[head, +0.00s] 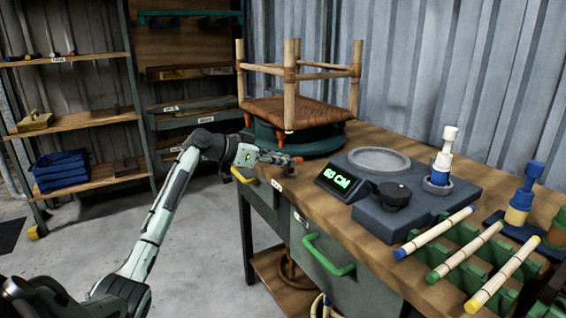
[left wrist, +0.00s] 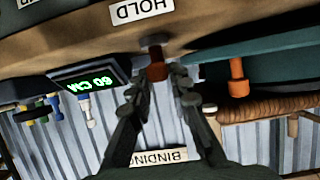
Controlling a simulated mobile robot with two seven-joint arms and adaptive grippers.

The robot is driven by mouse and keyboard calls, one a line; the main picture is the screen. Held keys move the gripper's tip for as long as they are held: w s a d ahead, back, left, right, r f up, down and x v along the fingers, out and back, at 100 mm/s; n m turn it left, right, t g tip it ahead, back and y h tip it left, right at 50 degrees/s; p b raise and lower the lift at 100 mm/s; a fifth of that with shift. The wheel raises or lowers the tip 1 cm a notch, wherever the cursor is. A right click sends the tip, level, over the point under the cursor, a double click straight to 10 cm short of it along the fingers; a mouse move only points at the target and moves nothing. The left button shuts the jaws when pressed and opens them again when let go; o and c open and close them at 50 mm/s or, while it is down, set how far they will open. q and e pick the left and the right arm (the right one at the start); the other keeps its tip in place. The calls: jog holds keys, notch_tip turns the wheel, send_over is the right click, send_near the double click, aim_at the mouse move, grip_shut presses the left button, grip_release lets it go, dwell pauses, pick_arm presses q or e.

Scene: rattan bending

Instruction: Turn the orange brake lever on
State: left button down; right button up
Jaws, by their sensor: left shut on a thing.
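The orange brake lever (head: 297,160) is at the table's left front edge, near the green turntable. In the left wrist view, which looks upside down, its orange end (left wrist: 156,70) sits between my fingertips. My left gripper (head: 281,159) reaches in from the left and is shut on this lever. The fingertips (left wrist: 163,84) lie on either side of it and hide part of it. My right gripper is not in view.
An upturned rattan stool frame (head: 291,87) rests on the green turntable (head: 318,146) just behind the lever. A display (head: 345,183) reading 60 CM and a dark block with a knob (head: 394,194) stand to the right. A green drawer handle (head: 327,256) juts from the front.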

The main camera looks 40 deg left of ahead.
pick_arm(q)
jog(key=c, duration=1.4)
grip_release()
jog(key=v, duration=1.2)
jog(key=shift+w, duration=0.1)
